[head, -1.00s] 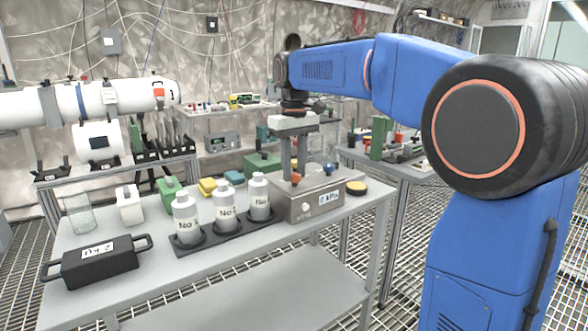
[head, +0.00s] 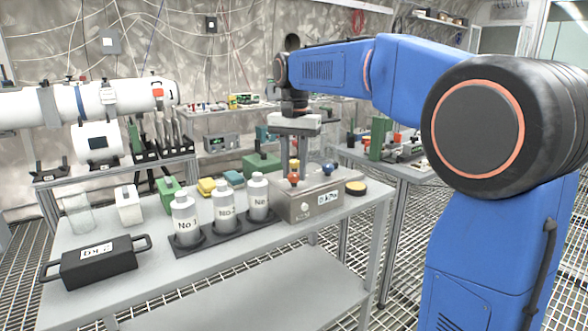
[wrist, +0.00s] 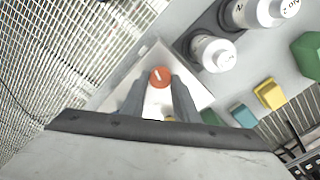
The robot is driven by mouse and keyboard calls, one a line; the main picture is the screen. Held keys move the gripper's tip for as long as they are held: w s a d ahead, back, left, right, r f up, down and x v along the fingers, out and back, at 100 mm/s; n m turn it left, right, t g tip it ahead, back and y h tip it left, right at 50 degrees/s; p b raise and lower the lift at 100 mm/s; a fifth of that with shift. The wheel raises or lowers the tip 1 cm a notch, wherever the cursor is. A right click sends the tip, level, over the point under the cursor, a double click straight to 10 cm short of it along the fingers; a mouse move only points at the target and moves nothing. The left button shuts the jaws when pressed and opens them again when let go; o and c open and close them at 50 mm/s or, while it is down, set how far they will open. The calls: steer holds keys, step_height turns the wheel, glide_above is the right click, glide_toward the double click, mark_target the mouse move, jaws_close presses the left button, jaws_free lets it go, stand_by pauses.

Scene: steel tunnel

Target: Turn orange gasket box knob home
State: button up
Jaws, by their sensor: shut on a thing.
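The gasket box (head: 312,203) is a grey metal box with a white label, near the right end of the bench. The orange knob (head: 293,178) sits on its top near the front edge. In the wrist view the orange knob (wrist: 160,77) is round with a white pointer line, slightly tilted. My gripper (wrist: 160,84) points down with its two fingers on either side of this knob, shut on it. My gripper also shows in the head view (head: 293,176). A yellow knob (head: 295,166) lies behind, partly hidden by the fingers. A blue knob (head: 328,170) stands to the right.
Several white bottles (head: 226,215) stand in a dark rack left of the box. A black handled case (head: 98,265) lies at the front left. A yellow-topped black disc (head: 356,187) lies right of the box. Yellow, teal and green blocks (head: 260,164) stand behind.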

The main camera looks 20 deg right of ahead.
mark_target(295, 174)
steer(key=m, duration=0.5)
stand_by(0.5)
steer(key=o, duration=1.1)
steer(key=shift+c, duration=0.2)
step_height(295, 174, up, 18)
steer(key=shift+f, duration=0.25)
steer(key=shift+d, duration=0.1)
